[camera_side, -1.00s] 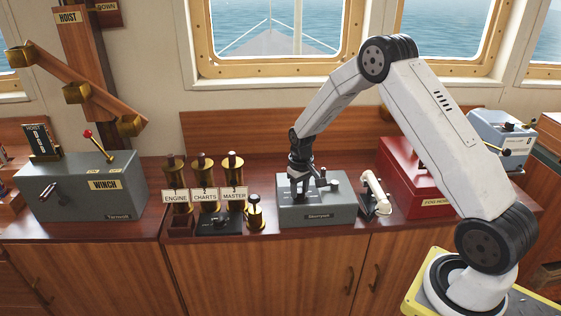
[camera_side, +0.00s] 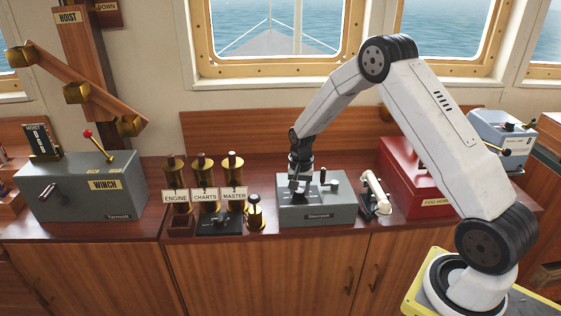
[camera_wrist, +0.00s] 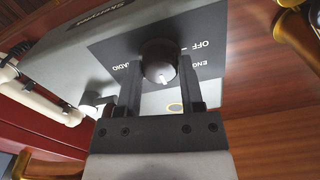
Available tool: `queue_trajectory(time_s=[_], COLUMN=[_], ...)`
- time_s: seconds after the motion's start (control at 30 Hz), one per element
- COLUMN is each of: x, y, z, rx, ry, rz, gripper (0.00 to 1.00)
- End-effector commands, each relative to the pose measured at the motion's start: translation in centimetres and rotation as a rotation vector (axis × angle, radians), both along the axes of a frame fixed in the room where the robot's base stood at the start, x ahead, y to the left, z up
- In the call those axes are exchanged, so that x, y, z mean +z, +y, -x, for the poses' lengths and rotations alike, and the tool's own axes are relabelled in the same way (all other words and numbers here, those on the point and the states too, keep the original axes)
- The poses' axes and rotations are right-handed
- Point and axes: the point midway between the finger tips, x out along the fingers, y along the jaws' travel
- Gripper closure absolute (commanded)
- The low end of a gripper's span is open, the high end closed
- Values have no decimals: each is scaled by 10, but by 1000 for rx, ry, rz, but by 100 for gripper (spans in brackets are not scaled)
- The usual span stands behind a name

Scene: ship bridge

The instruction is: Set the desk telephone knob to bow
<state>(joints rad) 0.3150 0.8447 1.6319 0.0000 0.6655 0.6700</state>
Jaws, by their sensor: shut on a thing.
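The desk telephone is a grey box (camera_side: 330,214) on the wooden counter, with a dark top panel (camera_wrist: 112,52) in the wrist view. Its round black knob (camera_wrist: 158,60) has a short white pointer mark, turned to the bottom of the wrist view, between my fingers. My gripper (camera_wrist: 160,72) is shut on the knob from both sides; it also shows over the box in the side view (camera_side: 300,186). The panel lettering is upside down: OFF and ENG at right of the knob, and RADIO at left, partly covered. I cannot read a bow label; my fingers hide part of the panel.
A small crank (camera_side: 335,183) stands on the box's right side. A white handset (camera_side: 374,190) is just right of the box, before a red case (camera_side: 408,180). Brass tubes (camera_side: 203,172) with labels and a small brass fitting (camera_side: 255,212) stand close at left.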

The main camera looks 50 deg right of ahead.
Motion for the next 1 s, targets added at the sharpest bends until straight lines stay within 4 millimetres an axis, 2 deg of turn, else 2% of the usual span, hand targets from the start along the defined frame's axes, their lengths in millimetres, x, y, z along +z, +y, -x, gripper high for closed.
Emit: queue_trajectory(time_s=[0.5, 0.53, 0.6, 0.63, 1.0], x=[1, 1, 1, 1, 2], y=[0, 0, 0, 0, 0], z=[-1, -1, 0, 0, 0], rx=[-25, -25, -25, -25, -24], ry=[-1, -1, -1, -1, -1], rz=[0, 0, 0, 0, 0], gripper=[100, 42, 20, 16, 16])
